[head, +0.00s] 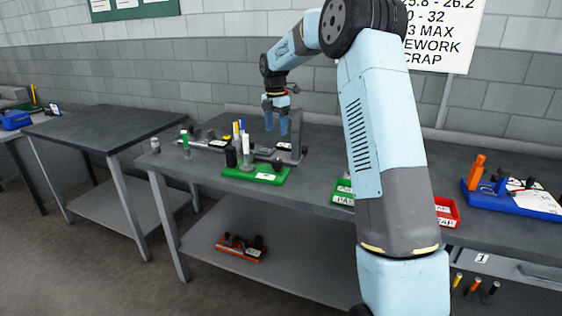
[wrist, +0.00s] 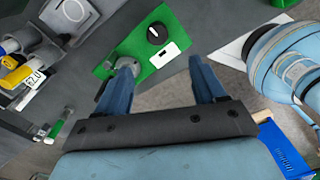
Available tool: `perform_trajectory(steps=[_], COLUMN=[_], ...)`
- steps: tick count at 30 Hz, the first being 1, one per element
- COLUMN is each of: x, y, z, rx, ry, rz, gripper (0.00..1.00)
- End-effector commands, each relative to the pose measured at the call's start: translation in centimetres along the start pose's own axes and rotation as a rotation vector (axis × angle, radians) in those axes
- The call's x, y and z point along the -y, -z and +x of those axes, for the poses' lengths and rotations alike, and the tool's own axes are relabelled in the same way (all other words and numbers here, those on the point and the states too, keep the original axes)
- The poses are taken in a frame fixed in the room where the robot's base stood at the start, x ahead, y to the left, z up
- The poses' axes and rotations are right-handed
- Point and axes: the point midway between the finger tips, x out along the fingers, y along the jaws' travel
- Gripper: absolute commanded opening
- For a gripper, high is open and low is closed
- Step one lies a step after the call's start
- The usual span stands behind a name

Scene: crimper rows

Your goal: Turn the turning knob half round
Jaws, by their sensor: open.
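A green board (head: 255,174) lies near the front edge of the bench, and it also shows in the wrist view (wrist: 105,67). In the wrist view a round black top with a white mark (wrist: 157,33) stands on it, which looks like the turning knob. A grey round part (wrist: 130,48) stands beside it, partly behind my left finger. In the head view a short black cylinder (head: 231,157) stands on the board's left. My gripper (head: 276,122) hangs pointing down above the bench, behind the board. In the wrist view my gripper (wrist: 163,63) has its fingers apart with nothing between them.
A dark fixture (head: 291,152) with a grey upright stands behind the board. Yellow and blue cylinders (wrist: 12,48) show at the left of the wrist view. A blue tray (head: 520,201) and a red bin (head: 447,212) are at the right.

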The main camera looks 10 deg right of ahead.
Motion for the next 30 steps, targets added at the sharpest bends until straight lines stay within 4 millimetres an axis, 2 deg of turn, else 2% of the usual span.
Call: perform_trajectory(steps=[8, 24, 30], x=[-0.5, -0.4, -0.4], y=[-0.4, -0.3, -0.4], z=[2.0, 11.1, 13.5], rx=[-0.009, -0.009, -0.008], ry=[0.007, 0.007, 0.005], rz=[-0.036, -0.034, -0.032], gripper=[0.7, 0.7, 0.7])
